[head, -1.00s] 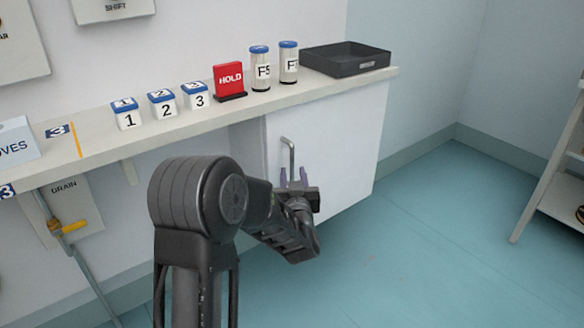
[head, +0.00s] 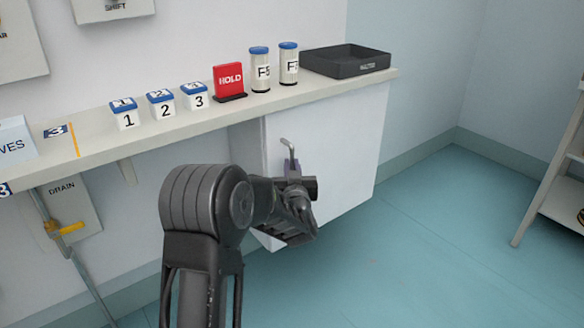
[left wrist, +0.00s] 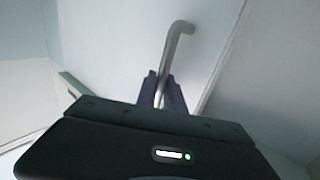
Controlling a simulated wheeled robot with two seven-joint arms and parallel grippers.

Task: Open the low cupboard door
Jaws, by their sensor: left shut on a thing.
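The low cupboard's white door (head: 335,155) is below the shelf, at the middle right of the head view. Its grey bar handle (head: 288,147) stands upright near the door's left side; only its bent top shows above my gripper. My left gripper (head: 293,172) is shut on the handle, its fingers on either side of the bar. In the left wrist view the handle (left wrist: 178,45) rises from between the two dark fingers (left wrist: 162,92). The handle's lower part is hidden. I cannot tell whether the door stands slightly ajar. My right gripper is not in view.
The shelf (head: 210,112) above carries numbered blocks (head: 161,104), a red HOLD sign (head: 229,80), two labelled jars (head: 260,70) and a dark tray (head: 346,60). A yellow-handled drain valve (head: 68,228) is at left.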

